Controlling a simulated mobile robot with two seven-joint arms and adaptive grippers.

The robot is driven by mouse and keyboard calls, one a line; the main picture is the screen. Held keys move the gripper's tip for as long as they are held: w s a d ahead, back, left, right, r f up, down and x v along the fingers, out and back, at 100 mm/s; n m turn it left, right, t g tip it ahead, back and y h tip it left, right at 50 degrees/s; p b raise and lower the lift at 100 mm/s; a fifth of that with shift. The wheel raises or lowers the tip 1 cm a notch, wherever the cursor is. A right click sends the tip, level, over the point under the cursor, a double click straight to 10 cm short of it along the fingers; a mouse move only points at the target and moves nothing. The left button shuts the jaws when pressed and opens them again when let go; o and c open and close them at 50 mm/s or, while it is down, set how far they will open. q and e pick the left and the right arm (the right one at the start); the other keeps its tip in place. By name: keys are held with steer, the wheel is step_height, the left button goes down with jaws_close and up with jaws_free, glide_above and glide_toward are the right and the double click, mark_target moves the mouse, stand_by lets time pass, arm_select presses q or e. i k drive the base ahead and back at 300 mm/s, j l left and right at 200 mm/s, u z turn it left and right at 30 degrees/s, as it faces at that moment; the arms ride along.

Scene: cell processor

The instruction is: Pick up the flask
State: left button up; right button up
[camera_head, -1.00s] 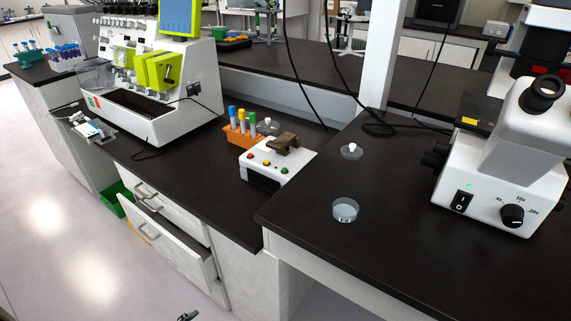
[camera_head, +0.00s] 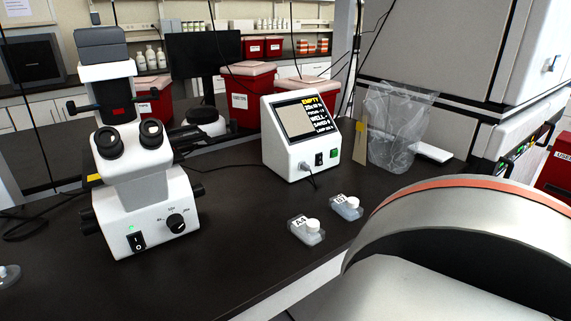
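Two small clear flasks with white caps lie on the black bench. The nearer flask (camera_head: 306,231) carries a label that seems to read A4. The farther flask (camera_head: 347,207) lies to its right and a little behind, with a label starting with B. The two are apart, and nothing touches either one. Neither of my grippers is in view.
A white microscope (camera_head: 150,195) stands left of the flasks. A white box with a screen (camera_head: 301,132) stands behind them, beside a clear bag (camera_head: 396,125). Red bins (camera_head: 245,95) are behind. Bare bench lies between microscope and flasks.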

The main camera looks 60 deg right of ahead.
mark_target(308, 231)
steer(key=z, duration=0.4)
steer(key=k+l+z, duration=0.1)
steer(key=z, duration=0.3)
steer(key=l+z, duration=0.1)
steer(key=z, duration=0.75)
steer(key=l+u, duration=0.25)
steer(key=u, duration=0.25)
steer(key=l+u, duration=0.45)
steer(key=l, duration=0.55)
steer(key=l+u, duration=0.2)
steer(key=l, duration=0.8)
